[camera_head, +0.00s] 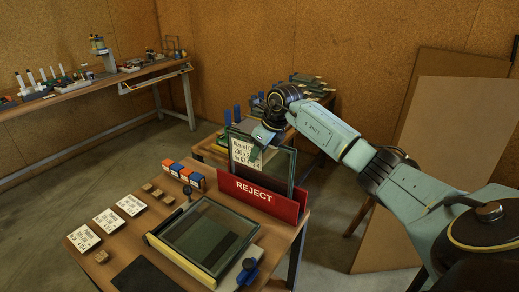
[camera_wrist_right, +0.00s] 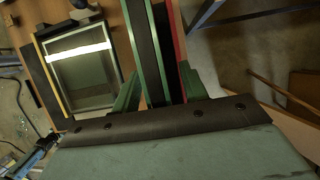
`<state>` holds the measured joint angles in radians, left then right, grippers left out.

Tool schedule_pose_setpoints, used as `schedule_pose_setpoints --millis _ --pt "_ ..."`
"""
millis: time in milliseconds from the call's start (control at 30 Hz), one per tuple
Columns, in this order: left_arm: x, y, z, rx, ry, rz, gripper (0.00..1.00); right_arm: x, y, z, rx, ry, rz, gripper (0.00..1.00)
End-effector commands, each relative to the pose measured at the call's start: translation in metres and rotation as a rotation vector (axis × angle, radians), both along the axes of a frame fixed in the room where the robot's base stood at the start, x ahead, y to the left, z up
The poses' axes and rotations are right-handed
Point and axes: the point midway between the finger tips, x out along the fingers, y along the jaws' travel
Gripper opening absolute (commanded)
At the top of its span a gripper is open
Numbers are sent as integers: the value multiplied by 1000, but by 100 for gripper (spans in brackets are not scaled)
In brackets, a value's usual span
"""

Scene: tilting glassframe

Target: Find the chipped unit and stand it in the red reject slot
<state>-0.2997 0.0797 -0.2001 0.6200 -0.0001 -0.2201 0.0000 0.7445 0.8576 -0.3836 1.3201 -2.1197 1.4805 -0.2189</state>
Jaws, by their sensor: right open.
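A glass unit (camera_head: 279,166) with a white label stands upright in the red REJECT slot (camera_head: 262,201) at the back right of the bench. My right gripper (camera_head: 260,143) is at the top of this unit. In the right wrist view its green fingers are apart, with the unit's edge (camera_wrist_right: 150,50) between them. No chip can be made out on it. Another framed glass unit (camera_head: 205,238) lies flat on the bench beside the slot; it also shows in the right wrist view (camera_wrist_right: 85,75). My left gripper is not in view.
The bench (camera_head: 160,215) also holds white label cards (camera_head: 106,220), orange-and-blue blocks (camera_head: 186,174), a dark mat (camera_head: 145,277) and a blue-handled tool (camera_head: 248,271). Another bench with blue posts stands behind the slot. Large boards (camera_head: 440,180) lean at the right.

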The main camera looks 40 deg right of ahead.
Motion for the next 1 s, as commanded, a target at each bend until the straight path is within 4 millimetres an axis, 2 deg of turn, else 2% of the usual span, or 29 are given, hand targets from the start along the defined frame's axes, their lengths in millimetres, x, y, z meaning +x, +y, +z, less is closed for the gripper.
schedule_pose_setpoints --millis 167,400,600,800,1000 --pt "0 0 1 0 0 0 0 -6 -4 20 -4 -6 0 44" --pt "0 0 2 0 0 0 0 -26 -10 71 -4 -10 -2 44" --pt "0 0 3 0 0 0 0 -40 -14 107 -2 -10 -2 44" --pt "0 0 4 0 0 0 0 -47 -15 124 -1 -10 -2 44" --pt "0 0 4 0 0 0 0 -49 -15 126 0 -8 -1 44"
